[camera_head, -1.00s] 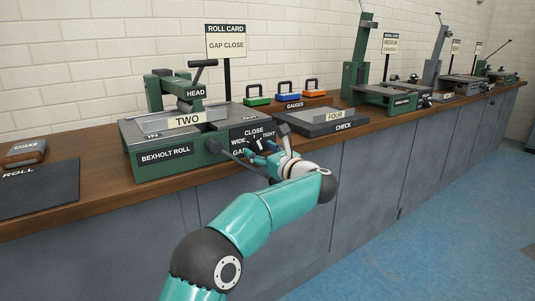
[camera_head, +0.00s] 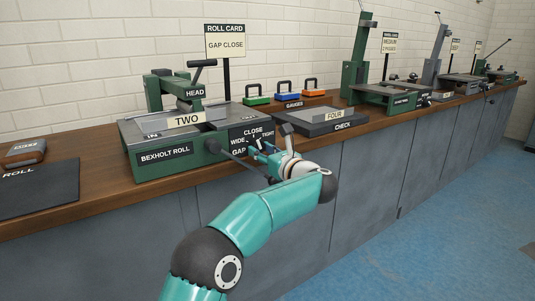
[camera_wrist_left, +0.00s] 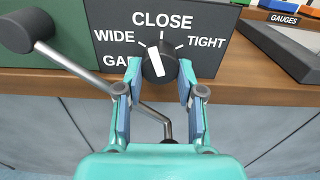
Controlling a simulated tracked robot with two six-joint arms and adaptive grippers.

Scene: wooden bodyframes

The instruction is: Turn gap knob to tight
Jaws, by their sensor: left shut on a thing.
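The gap knob (camera_wrist_left: 158,64) is a round black knob with a white pointer stripe, on the dark dial plate (camera_wrist_left: 205,24) marked WIDE, CLOSE and TIGHT. Its stripe points up and slightly left, nearest CLOSE and well away from TIGHT. The plate is on the front right of the green Bexholt roll machine (camera_head: 190,155) in the head view. My left gripper (camera_wrist_left: 160,72) is shut on the knob, one finger on each side. In the head view the left gripper (camera_head: 262,150) hides much of the knob. My right gripper is in neither view.
A crank lever (camera_wrist_left: 75,65) with a dark round end passes left of and below my fingers, close to them. The check plate (camera_head: 320,121) lies right of the machine. The roll card (camera_head: 225,42) reads GAP CLOSE. Floor in front of the bench is clear.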

